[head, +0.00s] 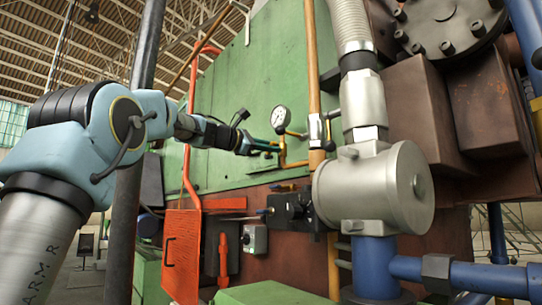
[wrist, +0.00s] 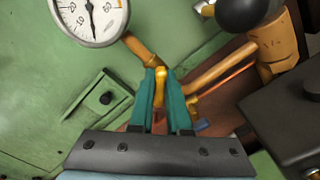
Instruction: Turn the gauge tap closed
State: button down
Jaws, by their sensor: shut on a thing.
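The pressure gauge (head: 280,118) has a white round dial and stands on a brass pipe against the green panel. It also shows at the top left of the wrist view (wrist: 92,16). The gauge tap, a small yellow lever (wrist: 160,88), sits on the pipe below the gauge. My gripper (head: 278,147) reaches in from the left just below the gauge. In the wrist view its two teal fingers (wrist: 161,76) are shut on the tap lever, one on each side. The tap's body is partly hidden by the fingers.
A vertical copper pipe (head: 313,75) stands close to the right of the tap. A large grey valve body (head: 375,188) is further right. A black ball (wrist: 246,12) and a dark box (wrist: 290,115) lie right of my fingers. An orange panel (head: 182,255) is below my arm.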

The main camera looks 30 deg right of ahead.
jog(key=m+b, duration=0.1)
jog(key=m, duration=0.2)
jog(key=m+b, duration=0.1)
jog(key=shift+f+m+b, duration=0.25)
jog(key=shift+m+b, duration=0.05)
jog(key=shift+b, duration=0.05)
jog(key=shift+m+b, duration=0.9)
jog(key=shift+m, duration=1)
jog(key=c, duration=0.9)
grip_release()
jog(key=shift+r, duration=0.1)
